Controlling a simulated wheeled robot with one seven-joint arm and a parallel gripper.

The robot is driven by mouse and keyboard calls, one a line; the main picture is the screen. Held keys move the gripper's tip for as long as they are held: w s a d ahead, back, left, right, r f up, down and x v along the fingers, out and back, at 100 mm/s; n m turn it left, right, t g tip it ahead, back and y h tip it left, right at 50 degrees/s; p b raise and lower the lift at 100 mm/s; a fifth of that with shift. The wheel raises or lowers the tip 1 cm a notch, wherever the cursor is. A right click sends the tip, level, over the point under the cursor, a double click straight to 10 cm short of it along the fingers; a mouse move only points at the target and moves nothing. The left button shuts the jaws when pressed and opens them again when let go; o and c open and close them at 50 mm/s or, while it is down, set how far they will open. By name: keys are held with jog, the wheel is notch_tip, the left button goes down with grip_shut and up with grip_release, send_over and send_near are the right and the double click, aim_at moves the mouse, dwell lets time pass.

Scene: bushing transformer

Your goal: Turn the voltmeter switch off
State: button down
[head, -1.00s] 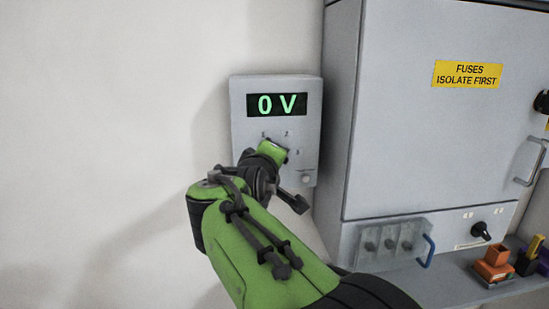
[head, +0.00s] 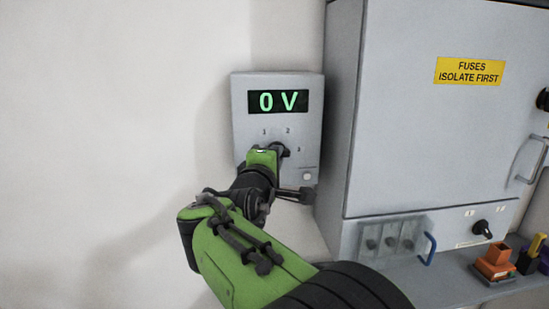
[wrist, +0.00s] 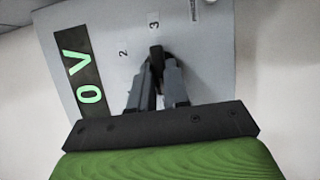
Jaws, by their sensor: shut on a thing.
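The voltmeter (head: 308,122) is a grey wall box with a green "0 V" display (head: 278,102). Below the display are the marks 1, 2 and 3 around a black rotary switch (head: 284,151). In the wrist view the switch (wrist: 156,56) sits between my fingertips, with its end near the mark 3. My gripper (head: 272,151) is at the switch and shut on it; it also shows in the wrist view (wrist: 157,68). My gripper and wrist hide part of the switch in the head view.
A large grey cabinet (head: 400,140) with a yellow "FUSES ISOLATE FIRST" label stands close to the right of the voltmeter. A shelf (head: 450,287) with an orange holder (head: 494,262) is at lower right. Bare wall (head: 110,130) lies to the left.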

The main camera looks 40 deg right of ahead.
jog(key=shift+f, duration=0.1)
jog(key=c, duration=1.1)
grip_release()
jog(key=b+v, duration=0.1)
jog(key=v, duration=1.4)
jog(key=shift+s+a+b, duration=0.25)
jog(key=shift+a+b, duration=0.05)
jog(key=shift+f, duration=0.1)
